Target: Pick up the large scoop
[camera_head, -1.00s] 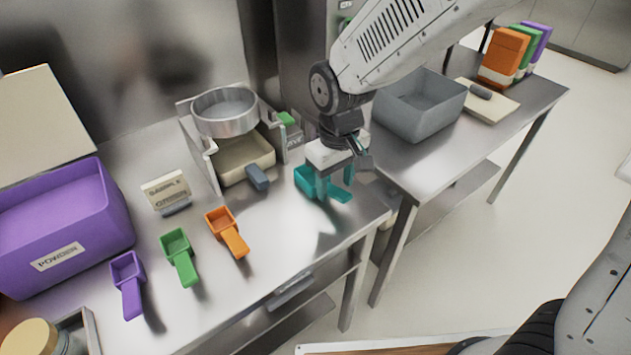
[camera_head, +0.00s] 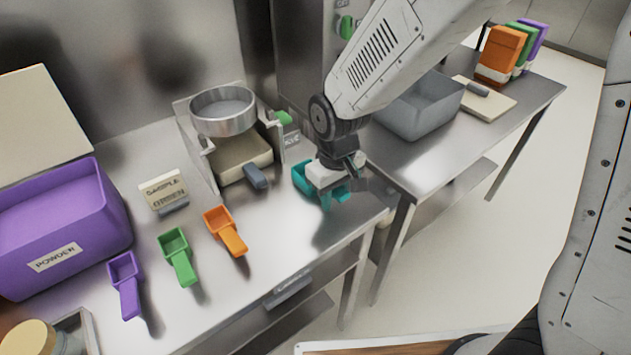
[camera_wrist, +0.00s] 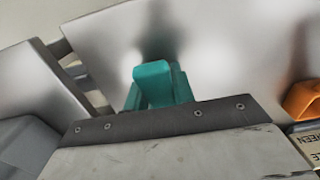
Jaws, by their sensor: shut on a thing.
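A teal scoop (camera_head: 303,178) lies at the right end of the near steel table, partly hidden under my gripper. It looks the largest of the scoops. My gripper (camera_head: 334,198) points down over its handle and is shut on it. The scoop's bowl shows to the left of the gripper. In the wrist view, teal shapes (camera_wrist: 155,85) stick out beyond the gripper's housing, and I cannot tell finger from handle there. An orange scoop (camera_head: 226,231), a green scoop (camera_head: 178,256) and a purple scoop (camera_head: 126,284) lie in a row to the left.
A sieve stand (camera_head: 224,112) with a tray stands behind the scoops. A purple powder bin (camera_head: 62,235) is at the left, near a sample sign (camera_head: 164,192). A grey bin (camera_head: 425,110) stands on the second table. Bare steel lies in front of the gripper.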

